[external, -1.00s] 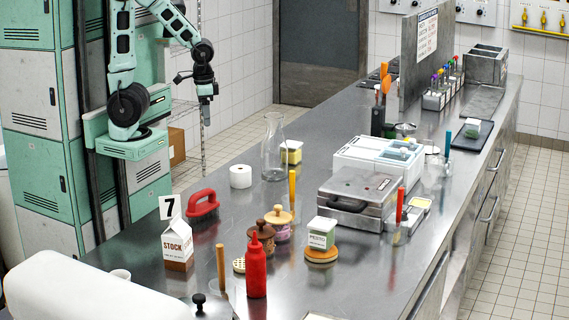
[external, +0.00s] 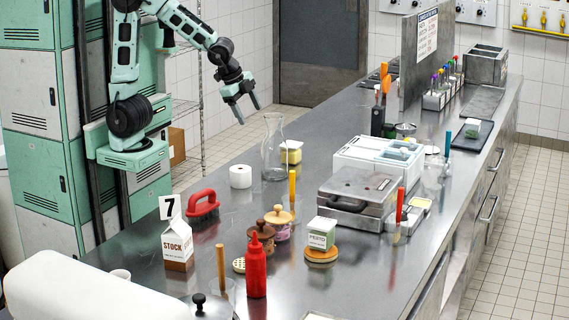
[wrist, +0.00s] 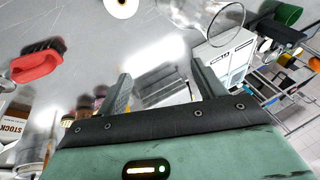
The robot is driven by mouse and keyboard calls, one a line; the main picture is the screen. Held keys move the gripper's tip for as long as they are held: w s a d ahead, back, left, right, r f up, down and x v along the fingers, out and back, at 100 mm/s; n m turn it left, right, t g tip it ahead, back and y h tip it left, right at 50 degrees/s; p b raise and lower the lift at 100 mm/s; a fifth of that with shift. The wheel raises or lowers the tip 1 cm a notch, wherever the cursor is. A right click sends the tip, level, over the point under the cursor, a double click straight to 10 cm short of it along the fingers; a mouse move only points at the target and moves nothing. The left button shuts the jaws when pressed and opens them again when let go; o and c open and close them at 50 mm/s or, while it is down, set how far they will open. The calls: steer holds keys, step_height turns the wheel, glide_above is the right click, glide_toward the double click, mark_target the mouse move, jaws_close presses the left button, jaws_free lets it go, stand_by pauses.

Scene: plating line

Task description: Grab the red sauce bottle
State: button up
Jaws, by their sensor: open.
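The red sauce bottle (external: 256,268) stands upright near the front of the steel counter (external: 330,278) in the external view, its nozzle pointing up. In the wrist view my gripper's fingers (wrist: 160,88) are also apart and empty. I cannot make out the bottle in the wrist view.
Close around the bottle are a wooden-handled utensil (external: 220,268), lidded jars (external: 279,222), a stock carton (external: 177,246) and a pesto jar (external: 321,234). A red brush (external: 203,203), a paper roll (external: 240,176) and a glass carafe (external: 273,152) stand nearer my arm.

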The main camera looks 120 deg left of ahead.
steer(key=w+d+f+m+t+b, duration=0.1)
steer(key=w+d+m+t+b, duration=0.15)
steer(key=w+m, duration=0.45)
steer(key=w+d+f+m+t+b, duration=0.1)
steer(key=w+d+m+t+b, duration=0.2)
steer(key=w, duration=0.7)
steer(key=w+d+r+m+t+h+b, duration=0.1)
steer(key=w+d+m+t+h, duration=0.1)
steer(key=w+d+m, duration=0.6)
steer(key=w+d+r+m+t+h+b, duration=0.1)
steer(key=w+d+m+t+b, duration=0.15)
steer(key=d+m, duration=0.55)
steer(key=d+r+m+t+h+b, duration=0.15)
steer(key=d+m+h, duration=0.5)
steer(key=d, duration=0.75)
steer(key=d+r+m+h+b, duration=0.15)
steer(key=d+m+h, duration=0.25)
steer(key=d+m, duration=0.8)
steer(key=n, duration=0.3)
glide_toward(260, 274)
steer(key=shift+r+x, duration=0.25)
steer(key=shift+x, duration=0.8)
steer(key=shift+w+f, duration=0.15)
steer(key=shift+f, duration=0.05)
steer(key=shift+p+x, duration=0.75)
steer(key=shift+x, duration=2.85)
steer(key=shift+d+f, duration=0.1)
steer(key=c, duration=1.2)
